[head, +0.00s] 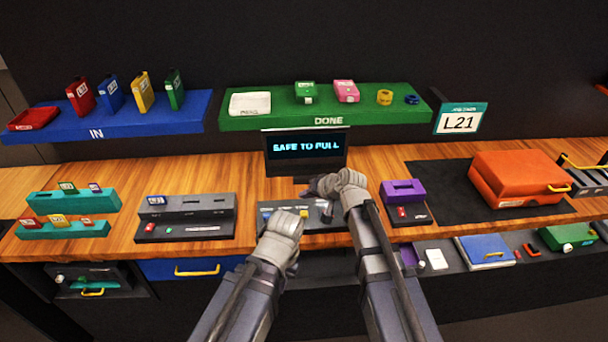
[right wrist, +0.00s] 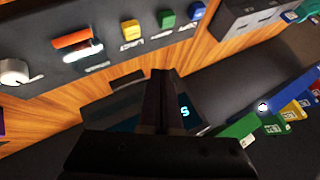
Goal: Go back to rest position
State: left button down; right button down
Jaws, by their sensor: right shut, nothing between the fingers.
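My right gripper (head: 316,186) is over the back edge of the grey control panel (head: 318,226), in front of the screen (head: 305,152), which reads "SAFE TO PULL". In the right wrist view its fingers (right wrist: 160,82) are shut with nothing between them. They look clear of the panel's buttons. That view shows a white knob (right wrist: 14,72), an orange part (right wrist: 73,39) and yellow (right wrist: 130,32), green (right wrist: 166,19) and blue (right wrist: 196,10) buttons on the panel. My left gripper (head: 300,214) is over the panel's left part; its jaws are too unclear to read.
A purple box (head: 402,188) stands just right of my right arm. A grey slotted unit (head: 187,207) is to the left, and an orange case (head: 520,178) lies on the right mat. The green DONE shelf (head: 290,122) and blue IN shelf (head: 60,126) are behind. Bare wood shows between items.

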jog(key=s+d+f+n+g+h, duration=0.1)
jog(key=s+f+g+h, duration=0.1)
jog(key=s, duration=0.6)
jog(key=s+d+f+n+g+h, duration=0.2)
jog(key=s+g+h, duration=0.1)
jog(key=s, duration=0.6)
jog(key=s+d+f+n+g+h, duration=0.1)
jog(key=s+d+f+g+h, duration=0.1)
jog(key=s, duration=0.7)
jog(key=shift+d+f+n, duration=0.2)
jog(key=shift+f+n, duration=0.05)
jog(key=shift+n, duration=0.05)
